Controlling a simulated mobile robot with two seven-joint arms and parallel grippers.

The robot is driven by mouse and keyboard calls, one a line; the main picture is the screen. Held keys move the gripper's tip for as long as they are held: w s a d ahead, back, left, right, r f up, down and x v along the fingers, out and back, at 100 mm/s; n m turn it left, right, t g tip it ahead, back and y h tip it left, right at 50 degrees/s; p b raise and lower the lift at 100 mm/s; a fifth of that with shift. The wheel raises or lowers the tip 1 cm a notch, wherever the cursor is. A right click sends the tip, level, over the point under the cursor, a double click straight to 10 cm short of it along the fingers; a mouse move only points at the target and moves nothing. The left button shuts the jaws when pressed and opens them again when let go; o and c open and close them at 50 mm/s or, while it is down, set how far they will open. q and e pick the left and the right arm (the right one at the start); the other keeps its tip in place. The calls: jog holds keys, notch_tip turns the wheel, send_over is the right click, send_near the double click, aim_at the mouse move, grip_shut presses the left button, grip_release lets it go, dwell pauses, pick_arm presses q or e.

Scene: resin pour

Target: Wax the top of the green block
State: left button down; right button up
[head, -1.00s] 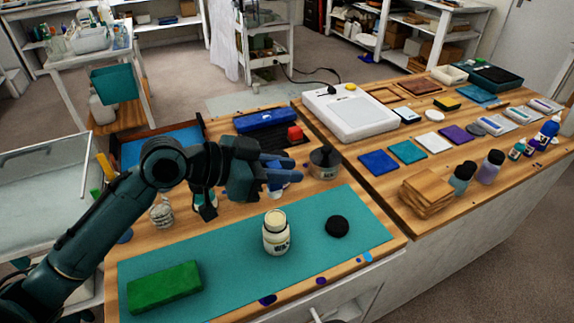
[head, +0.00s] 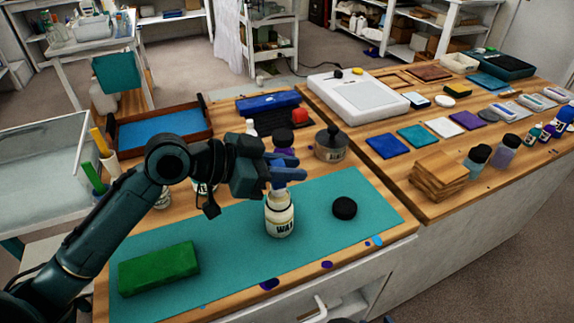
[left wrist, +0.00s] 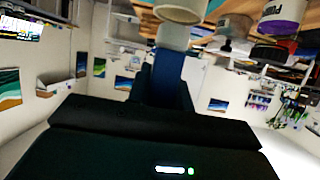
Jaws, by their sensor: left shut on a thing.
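The green block (head: 158,268) lies flat on the teal mat (head: 225,245), at its left end. An open jar labelled WAX (head: 279,215) stands upright on the mat, with a round black lid (head: 344,208) to its right. My left gripper (head: 288,174) is right above the jar's mouth and hides part of its rim. It is shut on a blue tool with a pale end (left wrist: 168,75). In the left wrist view the pale end is close to the jar (left wrist: 182,10); I cannot tell whether it touches or is inside. My right gripper is not in view.
A grey tin (head: 331,146) and a purple-labelled bottle (head: 283,143) stand behind the mat. A blue-lined tray (head: 160,131) is at the back left. Stacked wooden boards (head: 438,176) stand to the right. The mat between block and jar is clear.

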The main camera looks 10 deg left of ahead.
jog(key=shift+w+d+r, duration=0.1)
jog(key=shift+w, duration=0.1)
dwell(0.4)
pick_arm(q)
jog(key=shift+f+b, duration=0.35)
jog(key=shift+f, duration=0.2)
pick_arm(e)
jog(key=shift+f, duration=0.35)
pick_arm(q)
jog(key=shift+f, duration=0.15)
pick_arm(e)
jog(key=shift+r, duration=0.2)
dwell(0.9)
